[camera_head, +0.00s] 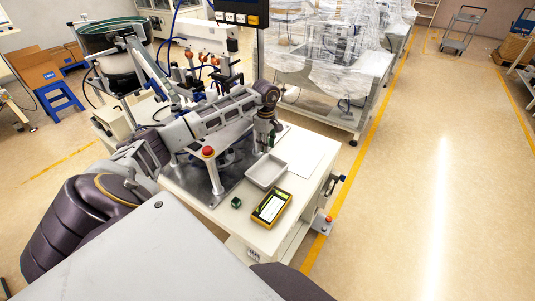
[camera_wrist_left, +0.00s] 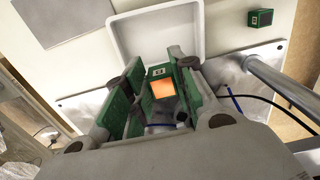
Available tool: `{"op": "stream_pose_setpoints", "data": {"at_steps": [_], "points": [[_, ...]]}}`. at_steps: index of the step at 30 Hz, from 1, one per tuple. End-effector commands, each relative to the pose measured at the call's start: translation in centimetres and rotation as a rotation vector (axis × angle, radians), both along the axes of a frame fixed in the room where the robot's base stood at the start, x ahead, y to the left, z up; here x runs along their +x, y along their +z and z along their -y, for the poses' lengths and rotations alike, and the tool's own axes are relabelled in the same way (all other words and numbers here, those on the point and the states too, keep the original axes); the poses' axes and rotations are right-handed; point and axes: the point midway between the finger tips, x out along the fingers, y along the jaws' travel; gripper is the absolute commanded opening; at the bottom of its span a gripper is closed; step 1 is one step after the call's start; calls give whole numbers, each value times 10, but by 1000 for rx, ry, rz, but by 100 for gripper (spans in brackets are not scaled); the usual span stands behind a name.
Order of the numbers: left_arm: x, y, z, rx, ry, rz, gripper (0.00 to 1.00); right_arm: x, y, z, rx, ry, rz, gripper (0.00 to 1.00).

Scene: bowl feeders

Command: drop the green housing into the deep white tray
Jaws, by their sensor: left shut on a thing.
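My left gripper (camera_head: 265,138) is shut on a green housing (camera_wrist_left: 160,88). The housing shows a bright orange face in the left wrist view, between the two green-padded fingers (camera_wrist_left: 156,72). In the head view the gripper hides it. The deep white tray (camera_head: 266,171) lies on the white table, just past the gripper. It also shows beyond the fingertips in the left wrist view (camera_wrist_left: 199,30). The tray's visible floor is empty. A second green housing (camera_head: 236,202) stands on the table, apart from the tray; it shows in the left wrist view too (camera_wrist_left: 260,17). My right gripper is not in view.
A yellow-framed device (camera_head: 271,208) lies in front of the tray. A white sheet (camera_head: 305,156) lies to its right. A grey metal plate (camera_head: 205,190) with fixtures is left of the tray.

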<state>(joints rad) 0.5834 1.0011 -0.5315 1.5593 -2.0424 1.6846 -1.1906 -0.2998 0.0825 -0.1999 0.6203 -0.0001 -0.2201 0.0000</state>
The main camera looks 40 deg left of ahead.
Motion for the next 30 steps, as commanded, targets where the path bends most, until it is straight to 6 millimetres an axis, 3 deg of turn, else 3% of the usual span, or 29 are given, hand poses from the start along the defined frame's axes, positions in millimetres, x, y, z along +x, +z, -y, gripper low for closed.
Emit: {"op": "stream_pose_setpoints", "data": {"at_steps": [18, 30], "points": [[0, -47, 0, -1, 0, 0, 5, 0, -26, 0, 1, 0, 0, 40], [0, -58, 0, 0, -1, 0, 5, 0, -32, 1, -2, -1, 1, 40]]}}
